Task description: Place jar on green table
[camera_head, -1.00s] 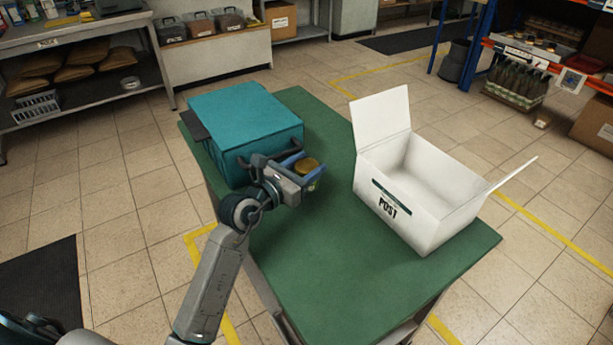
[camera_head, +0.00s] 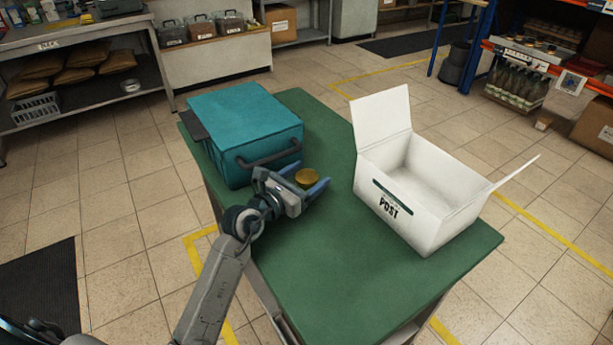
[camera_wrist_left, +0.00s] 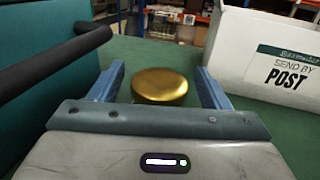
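The jar shows as a round gold lid (camera_head: 307,178) close to the teal box, over the green table (camera_head: 350,285). In the left wrist view the gold lid (camera_wrist_left: 160,86) is between the two blue fingers, with a gap on each side. My left gripper (camera_head: 305,176) is open around the jar and not closed on it. The jar's body is hidden by the gripper and lid; it appears to stand upright on the green table. My right gripper is not in view.
A teal box (camera_head: 235,125) with a dark handle stands behind and left of the gripper. A white open POST box (camera_head: 425,215) stands to the right. The front of the green table is clear. A shelf unit with parcels (camera_head: 85,70) is at far left.

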